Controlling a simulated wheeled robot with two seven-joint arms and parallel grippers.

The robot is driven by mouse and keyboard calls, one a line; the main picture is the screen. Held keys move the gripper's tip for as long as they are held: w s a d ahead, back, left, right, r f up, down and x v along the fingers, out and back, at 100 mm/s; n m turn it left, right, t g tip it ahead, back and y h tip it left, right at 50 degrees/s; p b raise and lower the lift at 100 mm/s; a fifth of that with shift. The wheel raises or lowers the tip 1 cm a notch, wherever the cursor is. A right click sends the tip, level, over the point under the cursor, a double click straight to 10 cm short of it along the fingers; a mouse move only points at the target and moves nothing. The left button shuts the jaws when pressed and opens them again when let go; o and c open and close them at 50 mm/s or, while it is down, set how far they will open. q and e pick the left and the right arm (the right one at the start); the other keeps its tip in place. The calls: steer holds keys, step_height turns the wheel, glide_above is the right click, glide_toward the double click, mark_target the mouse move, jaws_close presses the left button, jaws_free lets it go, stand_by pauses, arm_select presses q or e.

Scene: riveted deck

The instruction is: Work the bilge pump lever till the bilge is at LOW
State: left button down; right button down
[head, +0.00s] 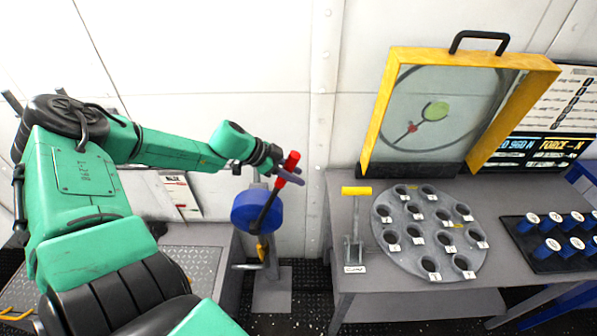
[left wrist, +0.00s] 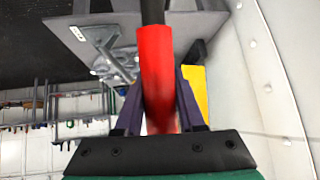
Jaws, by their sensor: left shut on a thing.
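The bilge pump stands on a post left of the grey bench, with a round blue body (head: 252,212). Its lever is a black rod (head: 267,205) with a red grip (head: 292,161), leaning up and to the right. My left gripper (head: 284,177) is shut on the red grip. In the left wrist view the red grip (left wrist: 156,75) runs between the purple fingers of my left gripper (left wrist: 158,105). A white panel (head: 180,195), partly behind my left arm, is too small to read; I cannot make out a bilge level. My right gripper is out of view.
The grey bench (head: 340,215) holds a small yellow-handled lever stand (head: 355,220), a round plate with several numbered holes (head: 388,228), a black tray of blue cups (head: 520,245) and a yellow-framed case (head: 375,125). A display (head: 540,147) stands behind.

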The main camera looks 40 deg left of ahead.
arm_select(q)
steer(key=c, duration=0.5)
jaws_free()
steer(key=shift+a, duration=0.1)
steer(key=shift+s, duration=0.1)
steer(key=shift+r, duration=0.1)
steer(key=shift+s+a+r+p, duration=0.15)
steer(key=shift+a+r+p, duration=0.1)
steer(key=shift+r+p, duration=0.35)
steer(key=p+v, duration=0.4)
steer(key=v, duration=0.1)
steer(key=shift+s+a+r, duration=0.15)
steer(key=shift+s+r, duration=0.1)
steer(key=shift+s, duration=0.05)
steer(key=b+v, duration=0.1)
steer(key=v, duration=0.6)
steer(key=shift+s+a, duration=0.15)
steer(key=shift+s, duration=0.2)
